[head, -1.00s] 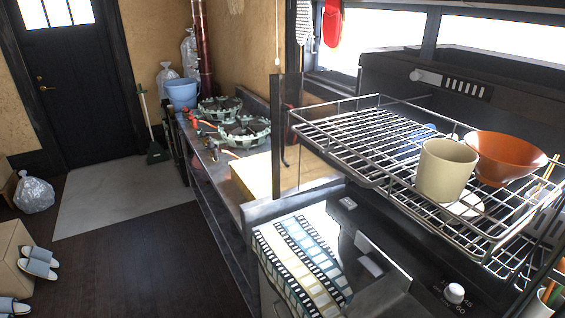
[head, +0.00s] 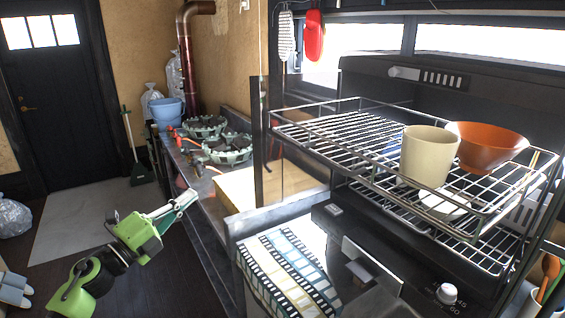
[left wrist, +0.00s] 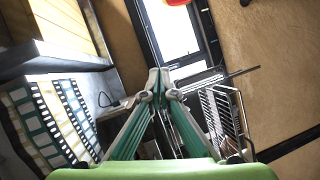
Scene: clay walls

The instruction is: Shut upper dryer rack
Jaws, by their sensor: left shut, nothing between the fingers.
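The upper dryer rack (head: 335,133) is a metal wire shelf in the right half of the head view. It sticks out further to the left than the lower wire rack (head: 383,205) beneath it. A beige cup (head: 428,157) and an orange bowl (head: 486,146) are at its right part. My green left gripper (head: 195,196) is shut and empty, in the air left of the counter and well apart from the rack. In the left wrist view its closed fingertips (left wrist: 158,78) point ahead, with wire racking (left wrist: 222,112) to their right. My right gripper is out of view.
A clear upright panel (head: 290,150) stands left of the rack. Below are a film-strip patterned surface (head: 285,268) and a knob (head: 447,293). The long counter (head: 205,190) holds green-rimmed burners (head: 228,148). The floor (head: 180,285) left of the counter is open.

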